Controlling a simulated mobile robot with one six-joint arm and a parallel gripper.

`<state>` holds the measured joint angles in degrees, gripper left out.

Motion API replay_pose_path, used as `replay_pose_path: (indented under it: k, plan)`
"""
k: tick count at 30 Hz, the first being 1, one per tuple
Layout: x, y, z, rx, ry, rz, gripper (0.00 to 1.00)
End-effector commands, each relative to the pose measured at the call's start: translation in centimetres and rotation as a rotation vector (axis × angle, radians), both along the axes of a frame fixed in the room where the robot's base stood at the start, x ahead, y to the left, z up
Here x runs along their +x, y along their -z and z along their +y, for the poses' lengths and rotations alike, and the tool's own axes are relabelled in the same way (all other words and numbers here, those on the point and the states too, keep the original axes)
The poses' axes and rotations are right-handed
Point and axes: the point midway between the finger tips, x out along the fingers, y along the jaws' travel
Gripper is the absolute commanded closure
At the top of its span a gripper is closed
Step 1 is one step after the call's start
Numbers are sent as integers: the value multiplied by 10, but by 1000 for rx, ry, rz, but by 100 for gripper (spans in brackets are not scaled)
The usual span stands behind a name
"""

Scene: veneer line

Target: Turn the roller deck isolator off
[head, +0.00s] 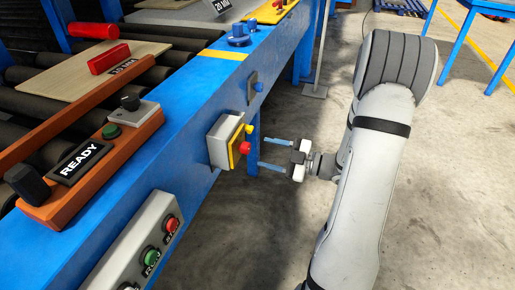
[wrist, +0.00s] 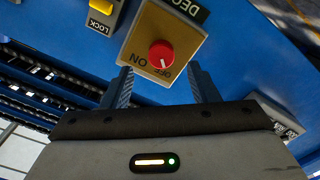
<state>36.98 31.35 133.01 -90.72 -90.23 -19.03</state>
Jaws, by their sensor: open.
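The isolator has a red round knob (head: 245,148) on a yellow plate, on a grey box (head: 221,139) fixed to the side of the blue frame. In the wrist view the red knob (wrist: 160,52) sits on its yellow plate (wrist: 152,22), with ON and OFF printed beside it and a dark label partly reading "DECK". A small pale mark shows on the knob's lower part, but I cannot tell its setting for sure. My gripper (head: 265,152) is open and faces the box. In the wrist view its fingers (wrist: 160,80) lie either side of the knob's line, apparently short of it.
A yellow LOCK part (wrist: 101,6) is left of the isolator in the wrist view. A button box (head: 150,250) with green and red buttons is on the blue frame (head: 195,175). A READY panel (head: 80,165) stands above rollers.

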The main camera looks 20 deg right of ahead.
Motion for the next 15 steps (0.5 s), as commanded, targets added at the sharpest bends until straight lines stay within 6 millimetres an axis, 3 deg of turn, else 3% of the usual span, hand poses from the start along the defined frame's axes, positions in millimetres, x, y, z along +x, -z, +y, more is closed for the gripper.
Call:
replay_pose_path:
  k: [6, 15]
  plan:
    - [-13, 0, -18, 0, 2, 1, 46]
    - [-14, 0, -20, 0, 0, 0, 46]
